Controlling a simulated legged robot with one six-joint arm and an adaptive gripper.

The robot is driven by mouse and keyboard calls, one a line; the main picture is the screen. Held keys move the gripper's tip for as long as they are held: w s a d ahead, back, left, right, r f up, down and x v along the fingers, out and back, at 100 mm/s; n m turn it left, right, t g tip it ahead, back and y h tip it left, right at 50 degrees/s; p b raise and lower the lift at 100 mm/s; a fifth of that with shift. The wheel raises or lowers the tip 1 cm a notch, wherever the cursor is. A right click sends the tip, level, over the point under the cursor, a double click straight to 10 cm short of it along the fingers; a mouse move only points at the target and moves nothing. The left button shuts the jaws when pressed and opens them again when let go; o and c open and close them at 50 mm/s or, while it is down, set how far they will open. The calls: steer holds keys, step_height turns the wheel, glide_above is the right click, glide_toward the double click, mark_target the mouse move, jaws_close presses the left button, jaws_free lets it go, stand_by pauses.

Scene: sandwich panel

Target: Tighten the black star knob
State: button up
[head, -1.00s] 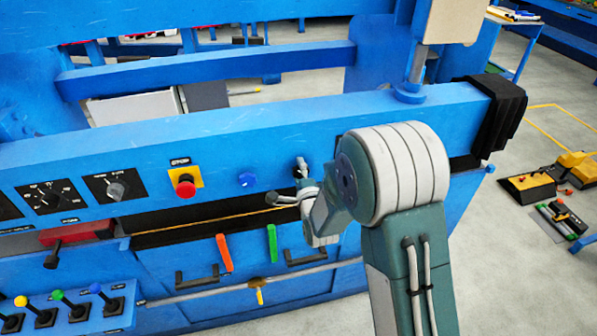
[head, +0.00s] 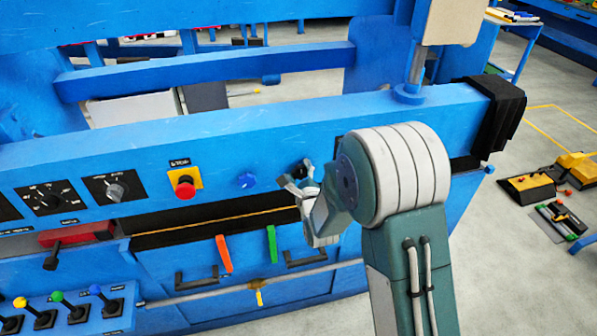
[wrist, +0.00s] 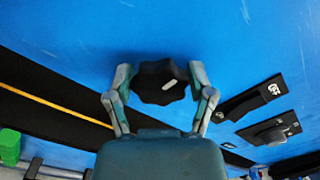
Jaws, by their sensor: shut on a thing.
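The black star knob (wrist: 160,82) is on the blue panel face, with a short pale mark on it. In the wrist view my gripper (wrist: 160,86) has one finger on each side of the knob and is shut on it. In the head view my gripper (head: 298,174) is at the front face of the blue beam, right of a blue knob. There the star knob (head: 300,171) shows only as a small dark patch between the fingers, mostly hidden.
A red stop button (head: 185,187) on a yellow plate and a rotary switch (head: 115,190) are left on the beam (head: 230,135). Below are orange and green handles (head: 272,244). Coloured levers (head: 62,300) stand at lower left.

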steer(key=shift+s+d+f, duration=0.1)
steer(key=shift+d+f, duration=0.05)
steer(key=shift+f, duration=0.3)
steer(key=o, duration=1.1)
steer(key=shift+r, duration=0.15)
steer(key=shift+r, duration=0.1)
steer(key=v, duration=1.1)
steer(key=shift+s, duration=0.35)
steer(key=shift+w+d, duration=0.1)
